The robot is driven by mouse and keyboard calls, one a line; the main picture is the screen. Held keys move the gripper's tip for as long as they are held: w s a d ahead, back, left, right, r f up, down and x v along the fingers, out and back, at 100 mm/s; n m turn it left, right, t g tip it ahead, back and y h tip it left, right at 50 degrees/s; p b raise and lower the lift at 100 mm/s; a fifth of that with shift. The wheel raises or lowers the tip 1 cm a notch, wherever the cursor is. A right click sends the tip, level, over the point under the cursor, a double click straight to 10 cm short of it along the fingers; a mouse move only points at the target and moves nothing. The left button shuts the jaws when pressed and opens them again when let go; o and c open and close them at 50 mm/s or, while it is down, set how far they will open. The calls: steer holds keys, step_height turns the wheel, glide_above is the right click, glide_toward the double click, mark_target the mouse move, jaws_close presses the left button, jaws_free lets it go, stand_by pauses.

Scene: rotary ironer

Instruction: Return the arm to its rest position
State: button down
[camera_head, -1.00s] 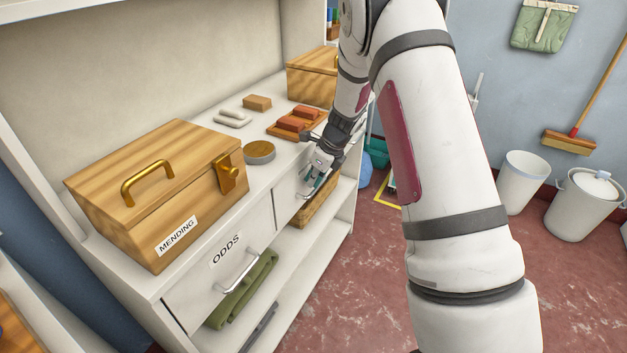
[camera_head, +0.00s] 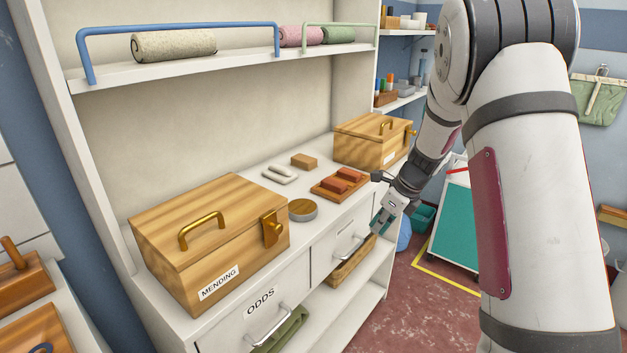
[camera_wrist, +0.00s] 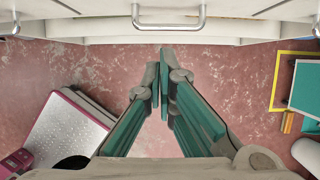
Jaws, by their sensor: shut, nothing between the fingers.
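My gripper (camera_head: 378,222) is in front of the right drawer of the shelf unit in the head view, at the end of my raised white arm. In the wrist view its teal fingers (camera_wrist: 164,68) come together at the tips, shut and empty. A drawer handle (camera_wrist: 168,22) lies ahead of the fingertips, with a strip of floor showing between, so the fingers look apart from it. In the head view that drawer's handle (camera_head: 349,247) is just left of the gripper. The drawer looks closed.
On the counter stand the MENDING box (camera_head: 165,250), a second wooden box (camera_head: 368,143), a round tin (camera_head: 302,210) and a tray of red blocks (camera_head: 340,184). The ODDS drawer (camera_head: 240,318) is at the left. A teal-topped cart (camera_head: 455,225) stands right of the unit over open red floor.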

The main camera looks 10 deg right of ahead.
steer(key=s+a+r+n+p, duration=0.2)
steer(key=s+a+r+n, duration=0.3)
steer(key=s+r+n, duration=0.4)
steer(key=s+a+r+n+p, duration=0.2)
steer(key=s+a+r+n, duration=0.4)
steer(key=r, duration=0.5)
steer(key=s+r+n+h+p, duration=0.1)
steer(key=s+n, duration=0.5)
steer(key=s, duration=0.6)
steer(key=s+a+r+n+h+p, duration=0.1)
steer(key=s+r+n+p, duration=0.2)
steer(key=s, duration=0.9)
step_height(320, 180, up, 3)
steer(key=n, duration=0.4)
steer(key=shift+s+r+t+h+p, duration=0.15)
steer(key=shift+s+t+h+p, duration=0.2)
steer(key=shift+s+t+h, duration=0.05)
steer(key=shift+a, duration=0.15)
